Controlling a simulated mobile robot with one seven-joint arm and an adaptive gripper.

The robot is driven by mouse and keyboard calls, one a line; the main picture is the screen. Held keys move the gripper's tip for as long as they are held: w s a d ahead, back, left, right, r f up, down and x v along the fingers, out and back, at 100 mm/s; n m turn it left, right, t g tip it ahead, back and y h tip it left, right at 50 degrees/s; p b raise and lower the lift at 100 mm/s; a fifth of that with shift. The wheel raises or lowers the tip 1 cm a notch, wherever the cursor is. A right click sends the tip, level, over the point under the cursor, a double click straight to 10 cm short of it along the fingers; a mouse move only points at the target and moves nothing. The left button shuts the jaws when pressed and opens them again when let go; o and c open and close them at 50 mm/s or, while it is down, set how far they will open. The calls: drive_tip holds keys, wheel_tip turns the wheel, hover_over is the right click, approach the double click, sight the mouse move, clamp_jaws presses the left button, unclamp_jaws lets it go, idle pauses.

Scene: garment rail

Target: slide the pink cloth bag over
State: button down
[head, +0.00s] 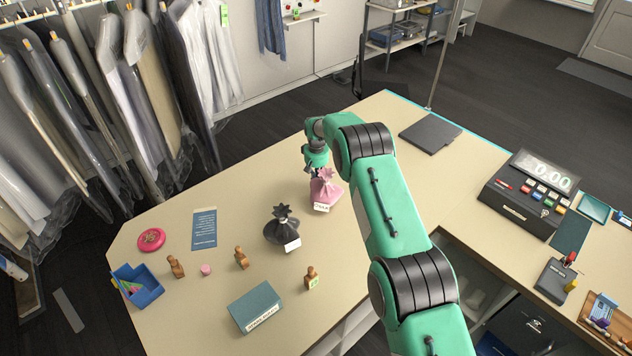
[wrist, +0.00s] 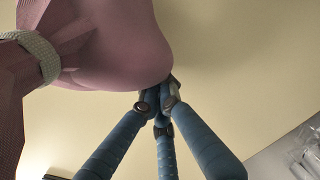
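The pink cloth bag (head: 326,191) stands on the counter, with a gathered top and a white label on its front. In the wrist view the pink cloth bag (wrist: 105,40) fills the upper left, with a pale cord around its neck. My gripper (head: 316,168) is at the far side of the bag, partly hidden by it in the head view. In the wrist view the fingertips of my gripper (wrist: 160,97) are drawn together right beside the bag's bottom edge. They look empty; I cannot tell whether they touch the bag.
A dark cloth bag (head: 283,229) stands just left of the pink one. Wooden stamps (head: 241,258), a teal box (head: 256,306) and a blue bin (head: 138,285) are farther left. A dark folder (head: 430,133) lies at the back right. A cash register (head: 527,193) stands at the right.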

sight(320, 188)
drive_tip(key=shift+s+d+b, duration=0.25)
drive_tip(key=shift+s+d, duration=0.05)
drive_tip(key=shift+s, duration=0.4)
drive_tip(key=shift+s+d+b, duration=0.25)
drive_tip(key=shift+s+d, duration=0.05)
drive_tip(key=shift+s, duration=0.35)
drive_tip(key=shift+s+d+b, duration=0.25)
drive_tip(key=shift+s+d, duration=0.05)
drive_tip(key=shift+s, duration=0.4)
drive_tip(key=shift+w+a+f+b, duration=0.1)
drive_tip(key=shift+w+a+b, duration=0.25)
drive_tip(key=shift+w+b, duration=0.35)
drive_tip(key=shift+w+a+f+b, duration=0.1)
drive_tip(key=shift+w+a+b, duration=0.35)
drive_tip(key=shift+w, duration=0.4)
wheel_tip(320, 188, up, 10)
drive_tip(key=b, duration=0.1)
drive_tip(key=shift+w+r, duration=0.15)
drive_tip(key=shift+w, duration=0.15)
